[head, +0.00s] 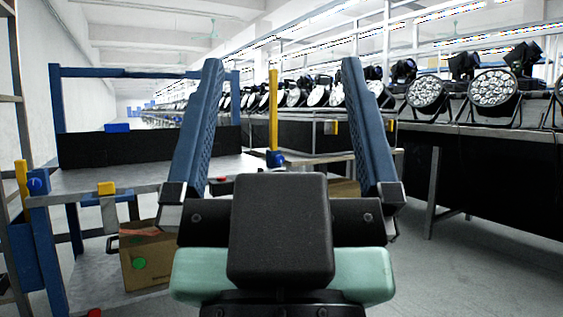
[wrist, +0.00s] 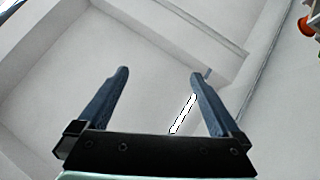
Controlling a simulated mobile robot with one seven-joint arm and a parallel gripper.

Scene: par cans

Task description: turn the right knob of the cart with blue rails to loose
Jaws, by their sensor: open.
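The cart with blue rails (head: 58,100) stands at the left in the head view, with a grey top and blue posts. At its front left corner is a blue knob (head: 38,183) beside a yellow upright piece. Farther right, between my fingers, a small blue knob-like part (head: 274,158) sits at the foot of a yellow post (head: 273,105); I cannot tell its setting. My gripper (head: 281,66) is open and empty, raised in front of the cart and apart from it. The wrist view shows its blue fingers (wrist: 160,74) against pale walls and ceiling, with no knob visible.
A cardboard box (head: 148,262) with a green dot sits on the cart's lower shelf. Rows of par cans (head: 492,88) stand on black-draped tables at the right. Grey floor (head: 460,270) is free at the lower right.

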